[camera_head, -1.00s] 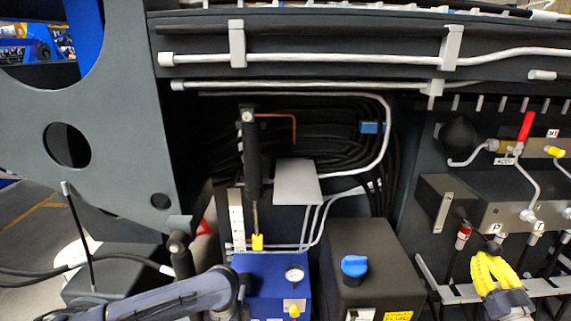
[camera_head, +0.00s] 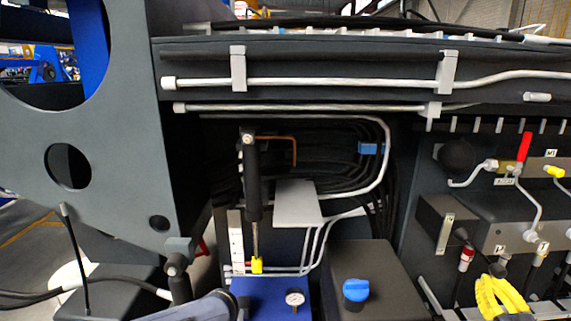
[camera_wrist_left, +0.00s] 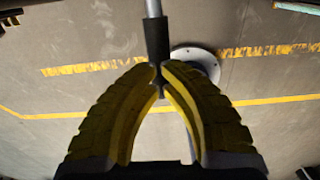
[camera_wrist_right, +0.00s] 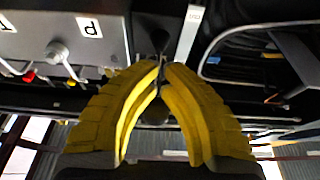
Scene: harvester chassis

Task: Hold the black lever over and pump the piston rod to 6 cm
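A black upright cylinder (camera_head: 252,180) stands left of centre in the head view. Its thin piston rod (camera_head: 255,238) runs down to a yellow fitting (camera_head: 257,265), beside a white scale strip (camera_head: 236,240). A black sleeve on a metal rod (camera_wrist_left: 155,38) shows in the left wrist view, in line with my left gripper (camera_wrist_left: 161,66). That gripper's fingertips are together; I cannot tell whether they touch the sleeve. The left gripper is out of the head view.
A blue box (camera_head: 265,295) with a gauge (camera_head: 295,298) sits below the cylinder. A black tank (camera_head: 365,270) with a blue cap (camera_head: 355,290) is beside it. Valve blocks (camera_head: 520,222) with hoses and a red lever (camera_head: 524,147) are at right. A grey side plate stands left.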

